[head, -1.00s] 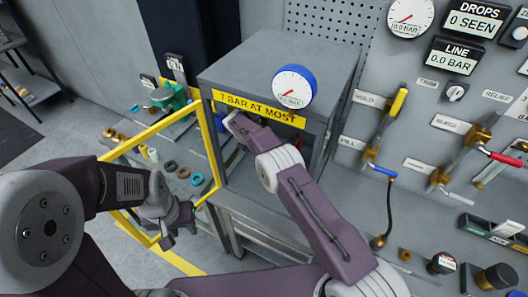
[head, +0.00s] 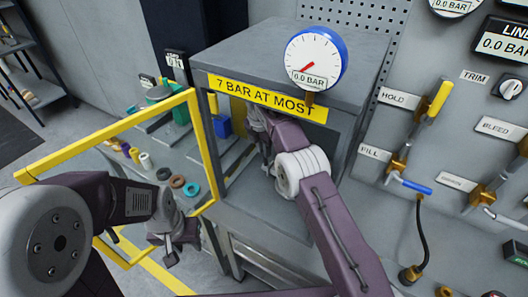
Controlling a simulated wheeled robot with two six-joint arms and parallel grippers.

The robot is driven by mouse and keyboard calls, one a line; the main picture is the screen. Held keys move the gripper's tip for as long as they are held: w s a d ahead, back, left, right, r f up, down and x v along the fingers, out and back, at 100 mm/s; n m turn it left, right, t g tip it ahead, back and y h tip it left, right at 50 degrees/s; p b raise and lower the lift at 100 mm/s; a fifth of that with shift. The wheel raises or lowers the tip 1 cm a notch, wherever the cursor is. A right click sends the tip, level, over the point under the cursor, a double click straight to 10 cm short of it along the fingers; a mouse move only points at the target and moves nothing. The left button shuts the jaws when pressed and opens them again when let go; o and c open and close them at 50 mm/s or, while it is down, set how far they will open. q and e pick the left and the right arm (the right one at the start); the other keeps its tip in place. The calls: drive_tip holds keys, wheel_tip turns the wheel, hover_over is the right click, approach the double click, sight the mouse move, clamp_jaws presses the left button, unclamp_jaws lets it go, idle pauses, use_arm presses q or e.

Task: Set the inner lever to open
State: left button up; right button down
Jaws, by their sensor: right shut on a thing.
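I cannot see the inner lever clearly. A blue block-like part (head: 222,126) shows inside, left of my right gripper. My left gripper (head: 168,252) hangs low at the left, away from the cabinet; its finger gap is unclear.
A yellow frame (head: 203,150) stands open at the cabinet's left. A round gauge (head: 315,58) on the cabinet reads 0.0 BAR. The right wall panel carries a yellow-handled HOLD lever (head: 438,98) and a blue-handled FILL lever (head: 415,186). Rings (head: 178,182) lie on the left bench.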

drive_tip(key=shift+f, duration=0.1)
drive_tip(key=c, duration=1.4)
unclamp_jaws()
drive_tip(key=shift+s, duration=0.1)
